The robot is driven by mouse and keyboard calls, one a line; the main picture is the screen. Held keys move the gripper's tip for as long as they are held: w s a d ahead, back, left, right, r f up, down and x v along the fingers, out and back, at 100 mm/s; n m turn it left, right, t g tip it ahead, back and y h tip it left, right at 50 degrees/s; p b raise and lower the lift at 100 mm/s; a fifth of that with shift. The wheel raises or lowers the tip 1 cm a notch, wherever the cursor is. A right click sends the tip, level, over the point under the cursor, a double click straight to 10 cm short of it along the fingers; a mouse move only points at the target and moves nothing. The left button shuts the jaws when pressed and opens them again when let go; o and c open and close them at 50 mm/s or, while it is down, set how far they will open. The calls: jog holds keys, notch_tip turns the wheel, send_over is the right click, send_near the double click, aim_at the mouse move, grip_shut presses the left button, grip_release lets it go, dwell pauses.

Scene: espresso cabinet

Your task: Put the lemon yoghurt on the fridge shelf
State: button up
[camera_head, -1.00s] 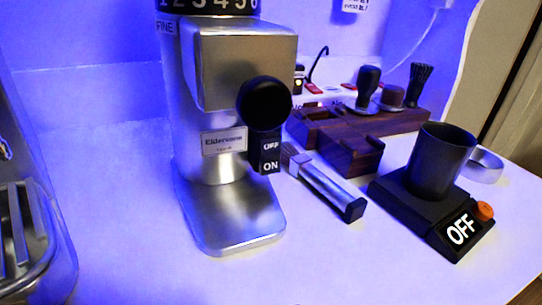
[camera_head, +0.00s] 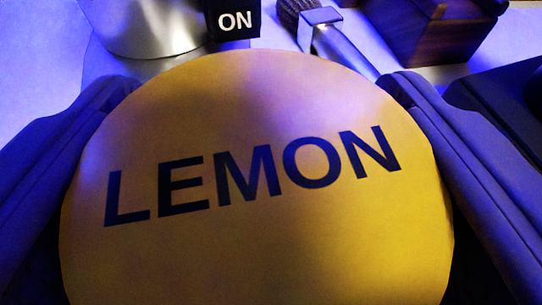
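The lemon yoghurt (camera_head: 255,245) fills the middle of the view, with its round yellow lid facing me and LEMON in dark letters. My gripper (camera_head: 260,85) has one dark finger at the left side of the lid and one at the right. Both fingers lie against its edge, and it looks shut on the yoghurt. The lid hides the cup's body and the exact finger contact. The fridge shelf is not in view.
Behind the lid, the metal grinder base (camera_head: 150,30) and its ON switch (camera_head: 235,19) show at the top. A brush with a metal handle (camera_head: 335,40) and a dark wooden block (camera_head: 440,35) lie to the right. A dark object stands at the right edge.

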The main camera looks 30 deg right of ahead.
jog(key=shift+r, duration=0.15)
jog(key=o, duration=1.1)
jog(key=shift+r, duration=0.1)
jog(key=p+v, duration=0.2)
jog(key=v, duration=1)
jog(key=shift+s, duration=0.1)
